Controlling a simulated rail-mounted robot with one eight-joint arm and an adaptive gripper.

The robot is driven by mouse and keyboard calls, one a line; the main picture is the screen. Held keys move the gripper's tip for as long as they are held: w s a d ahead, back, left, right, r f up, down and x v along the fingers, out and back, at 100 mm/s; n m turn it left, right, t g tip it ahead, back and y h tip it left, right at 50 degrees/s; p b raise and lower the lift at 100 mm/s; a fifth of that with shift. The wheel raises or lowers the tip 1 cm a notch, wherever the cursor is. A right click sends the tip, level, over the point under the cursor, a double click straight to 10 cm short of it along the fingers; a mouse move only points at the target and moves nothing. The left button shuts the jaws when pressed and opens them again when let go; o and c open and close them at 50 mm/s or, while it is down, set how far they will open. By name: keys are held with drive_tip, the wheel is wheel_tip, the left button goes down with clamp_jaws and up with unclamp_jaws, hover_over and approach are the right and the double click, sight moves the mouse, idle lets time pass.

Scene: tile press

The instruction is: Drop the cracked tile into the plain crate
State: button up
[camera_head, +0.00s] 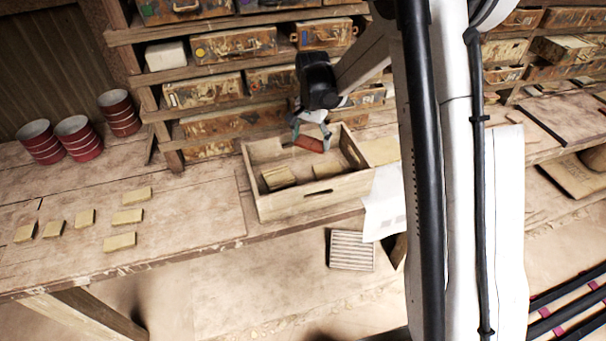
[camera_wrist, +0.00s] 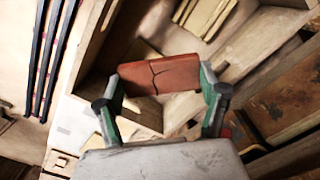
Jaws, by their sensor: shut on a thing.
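The cracked tile (camera_wrist: 163,77) is reddish with a dark jagged crack, seen clearly in the wrist view. My gripper (camera_wrist: 160,82) is shut on it, with one finger at each end. In the head view my gripper (camera_head: 311,138) holds the tile (camera_head: 309,144) above the far part of the plain wooden crate (camera_head: 313,198). The crate stands on the bench, with handle slots in its walls. Several pale yellow tiles (camera_head: 278,178) lie inside it. The tile's height above the crate floor is hard to judge.
Several loose yellow tiles (camera_head: 120,241) lie on the bench at left. Red cans (camera_head: 73,138) stand behind them. A shelf with worn drawers (camera_head: 235,44) rises close behind the crate. A white paper (camera_head: 383,203) hangs at the crate's right.

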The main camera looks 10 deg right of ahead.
wheel_tip(320, 180, down, 5)
drive_tip(key=shift+r+b, duration=0.15)
drive_tip(key=shift+b, duration=0.55)
drive_tip(key=o, duration=1.3)
wheel_tip(320, 180, up, 12)
drive_tip(key=shift+r, duration=0.1)
drive_tip(key=shift+s, duration=0.1)
